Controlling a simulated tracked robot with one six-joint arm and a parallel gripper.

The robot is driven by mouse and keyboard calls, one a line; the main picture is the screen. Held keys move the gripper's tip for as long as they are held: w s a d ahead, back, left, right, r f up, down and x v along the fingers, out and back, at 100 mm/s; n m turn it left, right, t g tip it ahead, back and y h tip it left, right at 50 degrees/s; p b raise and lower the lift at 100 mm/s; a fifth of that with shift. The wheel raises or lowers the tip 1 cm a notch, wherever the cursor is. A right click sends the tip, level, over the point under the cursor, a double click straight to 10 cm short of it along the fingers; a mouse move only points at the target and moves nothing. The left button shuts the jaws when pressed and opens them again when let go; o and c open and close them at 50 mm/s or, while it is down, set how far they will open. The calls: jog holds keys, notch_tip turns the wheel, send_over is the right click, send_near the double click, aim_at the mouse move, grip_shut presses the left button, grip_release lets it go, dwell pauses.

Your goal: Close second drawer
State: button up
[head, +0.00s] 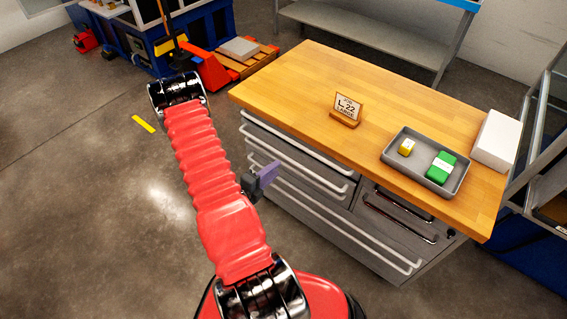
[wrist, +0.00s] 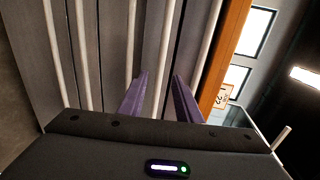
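The workbench's drawer cabinet (head: 330,225) has a stack of wide grey drawers with long pale bar handles. The second drawer's handle (wrist: 164,60) runs between my two purple fingers in the wrist view, second from the wooden top. My gripper (wrist: 160,77) is open, its fingers apart on either side of that handle. I cannot tell whether they touch it. In the head view my gripper (head: 268,174) is in front of the upper left drawers and hides part of them. How far the second drawer stands out is not clear.
The wooden worktop (head: 300,85) carries a sign (head: 346,108), a grey tray (head: 398,167) with a yellow and a green item, and a white box (head: 497,140). Two smaller drawers with dark handles (head: 400,218) are at the right. Open floor (head: 80,190) lies left.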

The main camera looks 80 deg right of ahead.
jog(key=x, duration=0.6)
jog(key=shift+d, duration=0.2)
jog(key=shift+s, duration=0.1)
jog(key=shift+c, duration=0.2)
jog(key=shift+f, duration=0.1)
grip_shut()
